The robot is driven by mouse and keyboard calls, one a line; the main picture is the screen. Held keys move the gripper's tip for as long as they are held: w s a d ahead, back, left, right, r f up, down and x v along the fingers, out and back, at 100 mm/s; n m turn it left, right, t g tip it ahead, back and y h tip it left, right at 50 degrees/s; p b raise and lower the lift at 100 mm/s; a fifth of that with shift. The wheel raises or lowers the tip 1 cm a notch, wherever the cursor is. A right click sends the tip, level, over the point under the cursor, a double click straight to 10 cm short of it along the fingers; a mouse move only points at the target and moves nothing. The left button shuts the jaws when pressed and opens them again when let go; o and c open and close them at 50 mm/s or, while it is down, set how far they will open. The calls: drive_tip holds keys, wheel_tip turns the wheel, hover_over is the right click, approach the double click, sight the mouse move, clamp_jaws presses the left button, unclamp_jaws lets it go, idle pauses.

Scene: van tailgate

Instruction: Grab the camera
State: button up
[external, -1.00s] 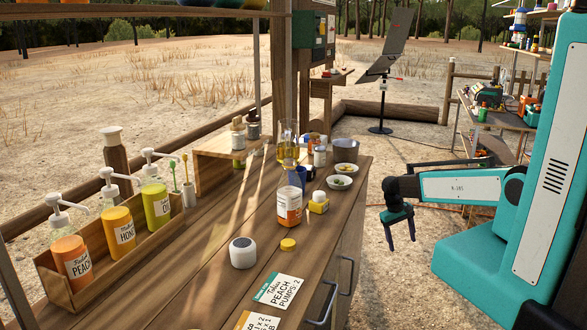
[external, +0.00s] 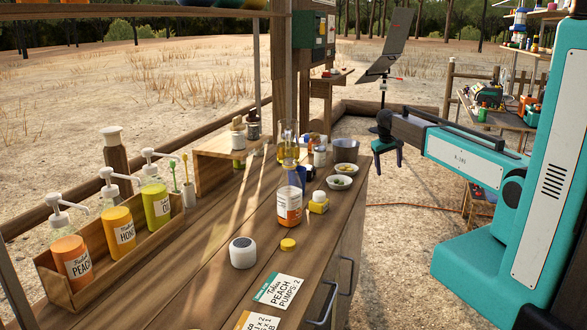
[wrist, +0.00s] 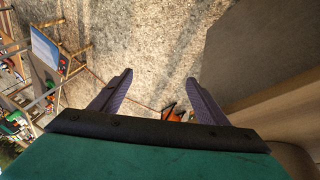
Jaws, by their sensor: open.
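My gripper (external: 388,162) hangs open and empty beyond the right edge of the wooden counter, above the ground. In the wrist view its two purple fingers (wrist: 159,78) are apart with bare ground between them. I cannot clearly identify a camera in either view.
The counter (external: 215,280) holds a box of pump bottles (external: 118,230), an orange-labelled bottle (external: 290,205), small white bowls (external: 339,182) and cards (external: 279,291). A cluttered workbench (external: 495,118) stands at the back right. Open ground lies between counter and workbench.

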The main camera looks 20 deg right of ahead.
drive_tip(key=w+r+t, duration=0.1)
drive_tip(key=w+r, duration=0.5)
drive_tip(key=r, duration=0.5)
wheel_tip(320, 180, up, 9)
drive_tip(key=n+g+y+p, duration=0.3)
drive_tip(key=n+y+p, duration=0.1)
drive_tip(key=n, duration=0.8)
hover_over(310, 168)
drive_tip(key=shift+w+d+f, duration=0.15)
drive_tip(key=shift+f, duration=0.1)
drive_tip(key=shift+f+p, duration=0.85)
drive_tip(key=shift+f, duration=3.45)
drive_tip(key=shift+f, duration=0.1)
